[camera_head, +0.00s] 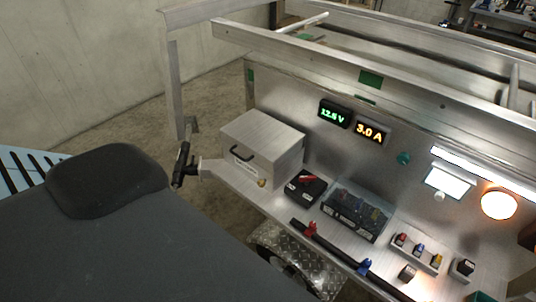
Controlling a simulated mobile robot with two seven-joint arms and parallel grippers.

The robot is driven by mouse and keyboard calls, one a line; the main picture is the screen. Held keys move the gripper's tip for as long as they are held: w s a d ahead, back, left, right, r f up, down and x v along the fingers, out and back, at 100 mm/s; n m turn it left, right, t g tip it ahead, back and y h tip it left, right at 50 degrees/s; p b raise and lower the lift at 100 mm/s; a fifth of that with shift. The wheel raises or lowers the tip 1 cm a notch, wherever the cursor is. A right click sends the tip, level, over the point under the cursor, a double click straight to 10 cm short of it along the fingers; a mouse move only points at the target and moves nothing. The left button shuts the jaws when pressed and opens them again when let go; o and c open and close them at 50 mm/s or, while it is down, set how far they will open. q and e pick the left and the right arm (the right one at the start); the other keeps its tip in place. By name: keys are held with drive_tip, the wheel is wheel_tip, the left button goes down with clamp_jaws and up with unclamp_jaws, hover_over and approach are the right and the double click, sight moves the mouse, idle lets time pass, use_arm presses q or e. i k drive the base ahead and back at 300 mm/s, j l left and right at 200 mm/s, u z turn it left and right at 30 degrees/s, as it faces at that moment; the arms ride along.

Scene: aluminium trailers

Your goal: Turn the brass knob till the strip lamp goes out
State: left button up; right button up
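The strip lamp (470,168) is a long narrow bar, lit bright white, on the upright metal panel at the right. A small brass-coloured piece (262,183) shows low at the front corner of a metal box; it is too small to tell whether it is a knob. A small pale round knob (439,196) sits below a bright white plate (447,181) under the strip lamp; its colour is washed out by the light. Neither of my grippers shows in the head view.
The metal box (263,139) with a black handle stands on the trailer's ledge. Green and orange displays (334,114) read about 12.5 V and 3.0 A. A round warm lamp (499,205) is lit. A clear-covered box (356,210), red and blue clamps and small switches crowd the ledge.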

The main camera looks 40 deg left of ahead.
sight(260, 183)
drive_tip(key=u, duration=1.2)
drive_tip(key=j+z, duration=0.3)
drive_tip(key=j, duration=0.35)
